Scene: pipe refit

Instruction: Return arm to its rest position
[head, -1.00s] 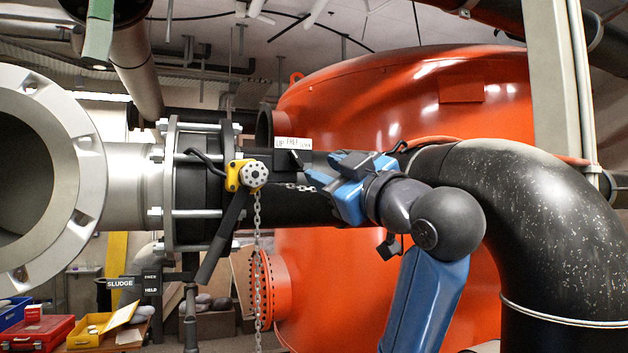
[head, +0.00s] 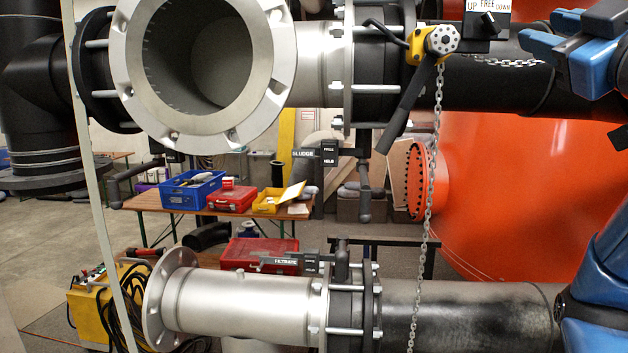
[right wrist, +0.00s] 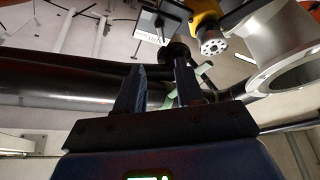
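My right gripper (head: 535,40) is at the upper right of the head view, right of the switch box marked UP, FREE and DOWN (head: 490,32). Its two fingers stand apart, with a gap between them and no object held. In the right wrist view the fingers (right wrist: 158,88) also stand apart, and the switch box (right wrist: 160,25) shows beyond them at the top. The right forearm comes in at the lower right edge of the head view. My left gripper is not in view.
A yellow chain hoist (head: 420,45) with a hanging chain (head: 432,180) is left of the gripper. A grey flanged pipe (head: 250,110) is at the upper left, another pipe (head: 240,300) below. An orange tank (head: 510,190) stands behind. A bench (head: 150,205) holds several boxes.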

